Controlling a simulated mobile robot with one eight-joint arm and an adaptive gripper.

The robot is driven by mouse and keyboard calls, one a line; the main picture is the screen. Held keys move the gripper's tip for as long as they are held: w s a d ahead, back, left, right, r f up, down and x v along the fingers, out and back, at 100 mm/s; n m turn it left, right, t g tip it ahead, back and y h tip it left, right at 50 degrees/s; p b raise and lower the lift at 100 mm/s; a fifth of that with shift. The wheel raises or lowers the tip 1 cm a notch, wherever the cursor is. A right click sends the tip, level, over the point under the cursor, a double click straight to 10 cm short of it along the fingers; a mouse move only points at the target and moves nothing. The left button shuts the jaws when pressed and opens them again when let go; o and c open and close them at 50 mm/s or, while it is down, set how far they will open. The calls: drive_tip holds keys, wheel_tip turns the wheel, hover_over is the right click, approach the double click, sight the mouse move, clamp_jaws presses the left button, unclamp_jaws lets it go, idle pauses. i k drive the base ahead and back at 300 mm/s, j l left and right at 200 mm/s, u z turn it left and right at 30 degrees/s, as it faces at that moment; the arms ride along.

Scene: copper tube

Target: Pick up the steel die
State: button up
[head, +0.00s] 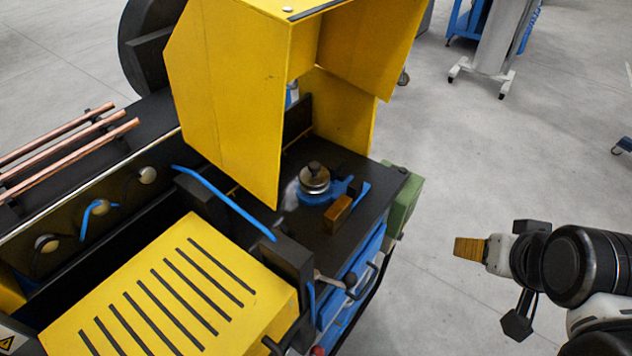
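The steel die is most likely the round, silvery stepped piece with a dark top (314,179). It sits upright on a blue fixture (314,197) on the dark machine bed, under the raised yellow guard. My gripper (469,248) is at the right over the bare floor, well apart from the die, its ribbed brown tip pointing left. The tip shows from the side, so I cannot tell whether the fingers are apart. Nothing is seen held in it.
A brown block (337,214) sits just in front of the die. The yellow guard (240,95) rises behind and left of it. Copper tubes (70,145) lie at left. Floor between bed and gripper is clear.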

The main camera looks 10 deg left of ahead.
sight(314, 179)
drive_tip(key=i+l+u, duration=0.15)
drive_tip(key=l+u, duration=0.2)
drive_tip(key=i+l+u, duration=0.15)
drive_tip(key=u, duration=0.25)
drive_tip(key=l+u, duration=0.35)
drive_tip(key=i+l, duration=0.05)
drive_tip(key=l, duration=0.05)
